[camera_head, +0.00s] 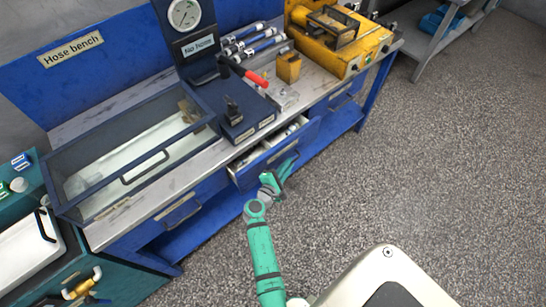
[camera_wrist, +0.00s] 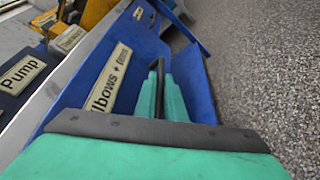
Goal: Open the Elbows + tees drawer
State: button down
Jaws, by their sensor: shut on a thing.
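The Elbows + tees drawer (camera_head: 305,137) is a blue drawer under the bench top in the head view. It stands partly open, with pale fittings showing inside. In the wrist view its blue front (camera_wrist: 78,88) carries a cream label (camera_wrist: 108,82) reading "Elbows + t…"; the rest of the word is hard to read. My green gripper (camera_head: 286,167) is at the drawer front, on the floor side. In the wrist view my gripper's fingers (camera_wrist: 160,72) are close together beside the label, shut on the dark drawer handle (camera_wrist: 161,66), mostly hidden between them.
Other blue drawers with bar handles sit left (camera_head: 180,208) and right (camera_head: 342,101) of it. A glass-lidded case (camera_head: 130,165), a gauge stand (camera_head: 200,50) and a yellow machine (camera_head: 345,45) stand on the bench. The speckled floor (camera_head: 420,160) to the right is clear.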

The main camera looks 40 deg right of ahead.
jog(key=s, duration=1.2)
jog(key=shift+s+a+f, duration=0.15)
jog(key=shift+a+f, duration=0.1)
jog(key=shift+f, duration=0.1)
jog(key=c, duration=2.1)
grip_release()
jog(key=shift+r, duration=0.1)
jog(key=shift+s+r, duration=0.1)
jog(key=shift+s, duration=0.05)
jog(key=v, duration=1)
jog(key=shift+a, duration=0.4)
jog(key=shift+d, duration=0.1)
